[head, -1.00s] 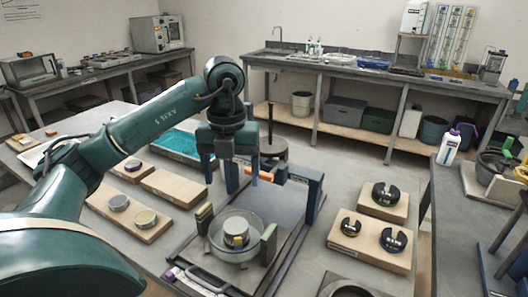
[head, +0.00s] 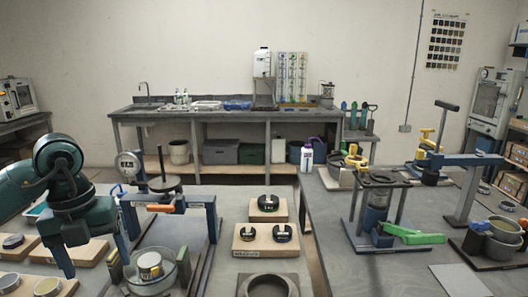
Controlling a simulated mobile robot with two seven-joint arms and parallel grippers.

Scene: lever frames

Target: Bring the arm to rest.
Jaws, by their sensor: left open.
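My left arm (head: 72,190) comes in at the left edge, dark green, bent with the gripper hanging down. My left gripper (head: 95,260) is open, its two fingers apart and nothing between them. It hangs to the left of the lever frame (head: 200,208) with its orange-handled part (head: 160,208). My right gripper is out of view.
Wooden blocks with black slotted weights (head: 266,238) stand right of the frame, behind a grey ring (head: 268,285). Flat wooden blocks with round tins (head: 47,286) lie at lower left. The right table (head: 330,215) holds a press (head: 376,205) with a green lever.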

